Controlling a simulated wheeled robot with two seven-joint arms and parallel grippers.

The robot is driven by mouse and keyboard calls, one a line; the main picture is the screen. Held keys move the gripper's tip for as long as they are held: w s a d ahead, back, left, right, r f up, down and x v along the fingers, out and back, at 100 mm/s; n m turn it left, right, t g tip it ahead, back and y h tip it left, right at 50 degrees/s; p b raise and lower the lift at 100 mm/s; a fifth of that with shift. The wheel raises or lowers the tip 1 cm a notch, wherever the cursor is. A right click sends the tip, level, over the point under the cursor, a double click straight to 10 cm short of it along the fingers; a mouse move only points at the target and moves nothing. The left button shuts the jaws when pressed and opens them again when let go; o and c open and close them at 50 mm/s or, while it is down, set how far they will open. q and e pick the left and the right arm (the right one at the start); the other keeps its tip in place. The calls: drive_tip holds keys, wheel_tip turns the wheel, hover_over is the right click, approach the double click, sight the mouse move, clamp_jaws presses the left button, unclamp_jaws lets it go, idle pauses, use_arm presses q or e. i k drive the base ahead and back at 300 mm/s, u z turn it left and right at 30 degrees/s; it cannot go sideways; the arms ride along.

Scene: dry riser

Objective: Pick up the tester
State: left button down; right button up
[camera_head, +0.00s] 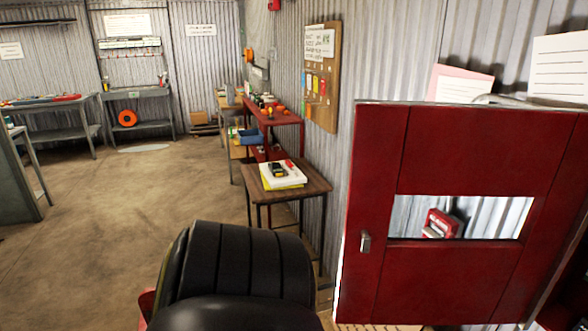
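A small black and yellow handheld device (278,170), which looks like the tester, lies on a stack of white and yellow papers (290,182). The stack rests on a small brown-topped table (314,187) beside the corrugated wall. A red boxy device (441,223) also shows through the opening of the red cabinet door; I cannot tell what it is. A small red item (290,163) lies by the handheld device. Neither of my grippers is in view.
The red cabinet (440,280) fills the right foreground. A large black rounded shape (235,265), unclear in kind, blocks the bottom centre in front of the small table. A red shelf unit (285,117) stands behind that table. Open floor (110,210) lies to the left.

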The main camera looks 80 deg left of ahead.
sight(276, 168)
drive_tip(key=u, duration=4.6)
drive_tip(key=i, duration=4.4)
drive_tip(key=z, duration=2.45)
